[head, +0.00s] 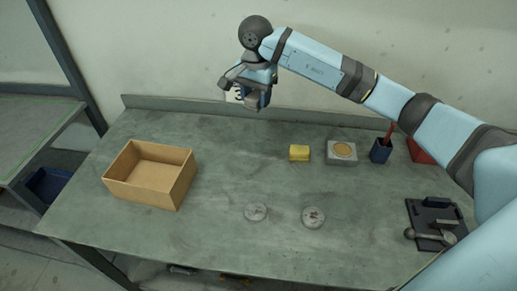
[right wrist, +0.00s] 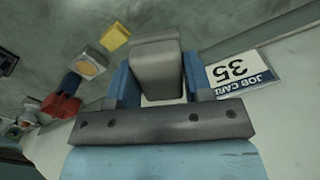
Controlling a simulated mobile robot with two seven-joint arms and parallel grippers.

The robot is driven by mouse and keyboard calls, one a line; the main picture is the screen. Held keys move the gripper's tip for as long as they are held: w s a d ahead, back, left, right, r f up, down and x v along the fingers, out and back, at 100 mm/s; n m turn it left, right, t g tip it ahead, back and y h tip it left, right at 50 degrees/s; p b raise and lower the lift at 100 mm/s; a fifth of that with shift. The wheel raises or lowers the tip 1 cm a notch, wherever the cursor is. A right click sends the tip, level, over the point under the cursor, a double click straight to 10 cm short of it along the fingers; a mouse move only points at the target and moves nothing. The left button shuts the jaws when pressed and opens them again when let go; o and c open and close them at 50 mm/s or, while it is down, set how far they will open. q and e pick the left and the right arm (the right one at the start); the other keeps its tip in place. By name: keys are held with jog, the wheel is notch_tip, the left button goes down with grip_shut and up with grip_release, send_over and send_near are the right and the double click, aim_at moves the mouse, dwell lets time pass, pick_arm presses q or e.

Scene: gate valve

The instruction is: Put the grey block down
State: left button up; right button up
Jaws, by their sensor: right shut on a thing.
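My right gripper (head: 254,97) is held up in front of the back wall, above the rear edge of the workbench. In the right wrist view its two blue fingers are shut on the grey block (right wrist: 158,72), one finger on each side. The block is a plain grey piece with rounded edges. In the head view I cannot make the block out clearly from the gripper. My left gripper is in neither view.
On the workbench (head: 225,180) stand an open cardboard box (head: 181,190), a yellow block (head: 299,153), a grey block-like piece with a tan disc (head: 342,152), a blue cup (head: 380,151) and two round grey discs (head: 256,212). A job card (right wrist: 243,72) is behind the gripper.

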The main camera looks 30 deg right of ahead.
jog(key=p, duration=0.1)
send_over(257, 154)
notch_tip(257, 154, down, 15)
jog(key=shift+r, duration=0.1)
notch_tip(257, 154, down, 4)
jog(key=shift+a+r, duration=0.1)
jog(key=shift+r, duration=0.15)
jog(key=shift+f, duration=0.25)
jog(key=shift+f, duration=0.2)
jog(key=o, duration=0.9)
jog(key=shift+c, duration=0.2)
jog(key=shift+r, duration=0.1)
